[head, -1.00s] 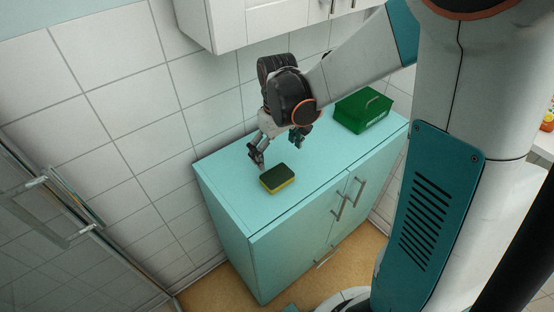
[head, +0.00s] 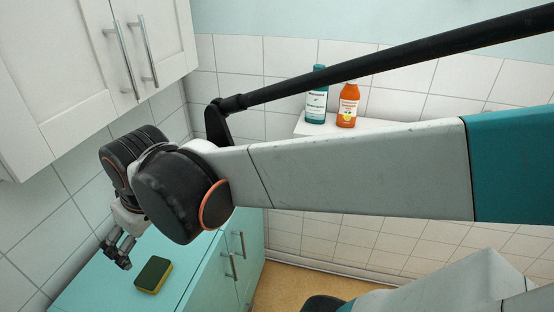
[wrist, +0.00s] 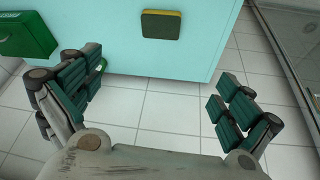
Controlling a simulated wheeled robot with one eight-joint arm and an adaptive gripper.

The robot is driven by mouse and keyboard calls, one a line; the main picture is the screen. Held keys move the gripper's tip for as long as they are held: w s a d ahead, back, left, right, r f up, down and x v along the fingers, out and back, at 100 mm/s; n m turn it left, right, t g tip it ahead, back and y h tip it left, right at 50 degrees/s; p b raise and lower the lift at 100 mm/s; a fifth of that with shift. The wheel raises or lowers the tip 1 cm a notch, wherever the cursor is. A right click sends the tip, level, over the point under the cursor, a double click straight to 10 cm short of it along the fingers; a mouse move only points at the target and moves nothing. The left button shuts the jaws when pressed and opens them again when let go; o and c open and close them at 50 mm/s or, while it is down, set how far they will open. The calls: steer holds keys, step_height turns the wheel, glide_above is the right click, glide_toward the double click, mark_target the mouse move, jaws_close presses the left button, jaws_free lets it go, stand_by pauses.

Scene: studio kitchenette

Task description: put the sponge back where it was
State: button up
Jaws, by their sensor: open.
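The sponge (head: 153,275), dark green on top with a yellow layer below, lies flat on the turquoise cabinet top (head: 98,283). It also shows whole at the top of the wrist view (wrist: 161,24). My gripper (head: 121,255) is beside the sponge, to its left in the head view, and apart from it. In the wrist view my gripper (wrist: 158,100) has its fingers wide apart with nothing between them; the sponge lies beyond the fingertips.
A green box (wrist: 24,38) stands on the cabinet, left in the wrist view. White wall cabinets (head: 80,70) hang above. A teal bottle (head: 316,98) and an orange bottle (head: 348,106) stand on a white surface (head: 385,127) beyond my arm.

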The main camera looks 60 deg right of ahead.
steer(key=shift+s+r+m+t, duration=0.2)
steer(key=shift+s+t, duration=0.25)
steer(key=shift+s, duration=0.45)
steer(key=shift+s+r+m+t, duration=0.25)
steer(key=shift+s+t, duration=0.15)
steer(key=shift+s, duration=0.5)
steer(key=shift+s+r+m+t, duration=0.2)
steer(key=shift+s+t, duration=0.25)
steer(key=shift+s, duration=0.45)
